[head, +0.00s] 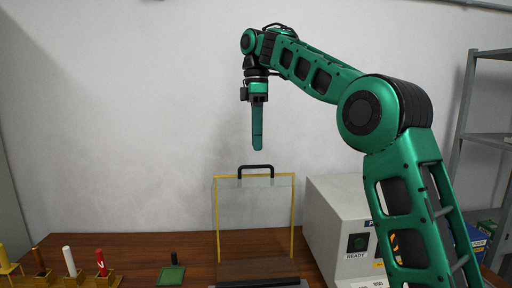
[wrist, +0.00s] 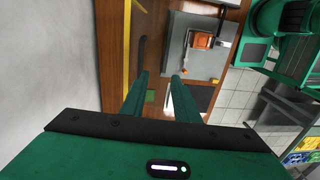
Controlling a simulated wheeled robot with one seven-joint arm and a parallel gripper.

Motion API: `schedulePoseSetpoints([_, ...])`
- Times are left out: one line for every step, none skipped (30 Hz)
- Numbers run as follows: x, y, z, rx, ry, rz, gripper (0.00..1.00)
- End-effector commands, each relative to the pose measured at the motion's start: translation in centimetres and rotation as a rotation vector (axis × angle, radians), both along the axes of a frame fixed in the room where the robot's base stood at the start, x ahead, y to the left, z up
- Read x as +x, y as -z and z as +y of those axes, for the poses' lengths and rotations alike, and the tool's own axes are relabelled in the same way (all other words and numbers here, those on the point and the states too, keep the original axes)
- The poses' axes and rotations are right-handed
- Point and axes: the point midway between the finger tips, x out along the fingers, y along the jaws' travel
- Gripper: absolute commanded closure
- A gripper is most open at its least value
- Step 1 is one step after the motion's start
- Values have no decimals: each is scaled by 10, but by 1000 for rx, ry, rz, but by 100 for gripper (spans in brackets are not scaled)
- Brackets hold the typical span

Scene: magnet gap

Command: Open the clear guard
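The clear guard (head: 255,212) is a see-through upright panel between yellow posts, standing on the brown table. A black handle (head: 256,168) is on its top edge. My gripper (head: 257,148) points straight down above the handle, apart from it, in the head view. In the wrist view my gripper's two green fingers (wrist: 159,75) are spread, with nothing between them. A yellow bar of the guard's frame (wrist: 128,45) shows to the left of the fingers there. I cannot tell from the wrist view how far the fingers are from the handle.
A grey machine box (head: 340,225) labelled READY stands right of the guard. A green block with a black peg (head: 172,272) lies to the left. Further left, a yellow rack (head: 78,279) holds brown, white and red rods. A metal shelf (head: 485,140) is at far right.

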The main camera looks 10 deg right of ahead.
Motion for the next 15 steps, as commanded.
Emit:
schedulePoseSetpoints([0, 0, 0, 0, 0, 0, 72])
schedulePoseSetpoints([0, 0, 0, 0, 0, 0, 72])
schedulePoseSetpoints([0, 0, 0, 0, 0, 0, 72])
schedulePoseSetpoints([0, 0, 0, 0, 0, 0, 72])
schedulePoseSetpoints([0, 0, 0, 0, 0, 0, 72])
schedulePoseSetpoints([0, 0, 0, 0, 0, 0, 72])
schedulePoseSetpoints([0, 0, 0, 0, 0, 0, 72])
schedulePoseSetpoints([0, 0, 0, 0, 0, 0, 77])
schedulePoseSetpoints([0, 0, 0, 1, 4, -1, 86])
schedulePoseSetpoints([0, 0, 1, 1, 11, -2, 94])
schedulePoseSetpoints([0, 0, 2, 1, 25, -6, 100])
schedulePoseSetpoints([1, 0, 4, 4, 56, -14, 100])
schedulePoseSetpoints([2, 0, 7, 6, 90, -21, 100])
schedulePoseSetpoints([3, 0, 10, 9, 131, -31, 100])
schedulePoseSetpoints([4, 0, 14, 15, 204, -48, 100])
